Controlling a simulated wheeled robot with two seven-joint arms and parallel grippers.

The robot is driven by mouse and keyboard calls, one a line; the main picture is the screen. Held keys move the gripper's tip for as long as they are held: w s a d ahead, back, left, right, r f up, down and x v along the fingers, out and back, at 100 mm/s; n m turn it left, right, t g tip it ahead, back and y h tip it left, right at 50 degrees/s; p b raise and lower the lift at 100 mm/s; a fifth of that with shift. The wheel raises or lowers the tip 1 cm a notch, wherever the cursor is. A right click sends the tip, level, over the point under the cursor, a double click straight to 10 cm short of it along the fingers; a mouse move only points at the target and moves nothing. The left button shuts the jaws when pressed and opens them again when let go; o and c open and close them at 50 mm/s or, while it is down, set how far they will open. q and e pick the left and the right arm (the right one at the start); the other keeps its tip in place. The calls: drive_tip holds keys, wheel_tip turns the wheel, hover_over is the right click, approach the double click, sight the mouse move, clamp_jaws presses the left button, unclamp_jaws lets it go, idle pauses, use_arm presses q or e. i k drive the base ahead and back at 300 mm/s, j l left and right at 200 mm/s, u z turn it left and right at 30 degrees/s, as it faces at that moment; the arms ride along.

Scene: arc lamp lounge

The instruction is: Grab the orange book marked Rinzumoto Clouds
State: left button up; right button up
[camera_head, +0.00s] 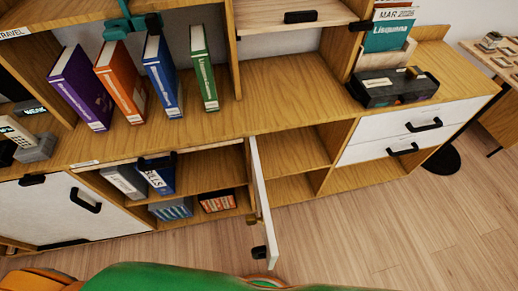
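An orange book (118,76) stands upright but leaning a little in the open shelf bay on the left, on the wooden cabinet top. Its spine carries pale lettering too small for me to read. A purple book (80,88) stands to its left and a blue book (162,75) to its right, with gaps between them. A green book (203,68) stands farther right. Neither of my grippers shows in this view.
A cabinet door (262,200) stands open toward the front. Lower shelves hold binders (125,181) and other books. A black device (392,87) sits at the right. A teal object (128,24) hangs above the books. The middle cabinet top (285,95) is clear.

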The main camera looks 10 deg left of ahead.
sight(114, 66)
drive_tip(key=k+j+z, duration=0.1)
drive_tip(key=j+z, duration=0.3)
drive_tip(key=j, duration=0.15)
drive_tip(key=u, duration=1.35)
